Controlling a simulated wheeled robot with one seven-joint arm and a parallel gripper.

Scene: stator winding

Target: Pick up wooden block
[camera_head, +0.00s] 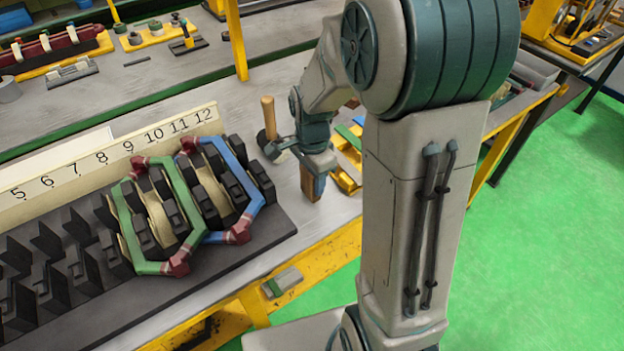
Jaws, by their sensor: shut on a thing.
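The wooden block (307,184) is a small brown upright piece over the grey bench top, right of the dark slotted rack. My gripper (317,170) points down and is shut on the block, with its jaws around the upper part. The block's lower end shows below the jaws. I cannot tell whether that end touches the bench or hangs just above it.
A wooden-handled mallet (268,118) stands behind my gripper, close by. Green (150,267) and blue (258,190) coils sit on the slotted rack (225,262), left of the block. A yellow fixture (347,180) lies right. Bare bench (325,215) shows in front.

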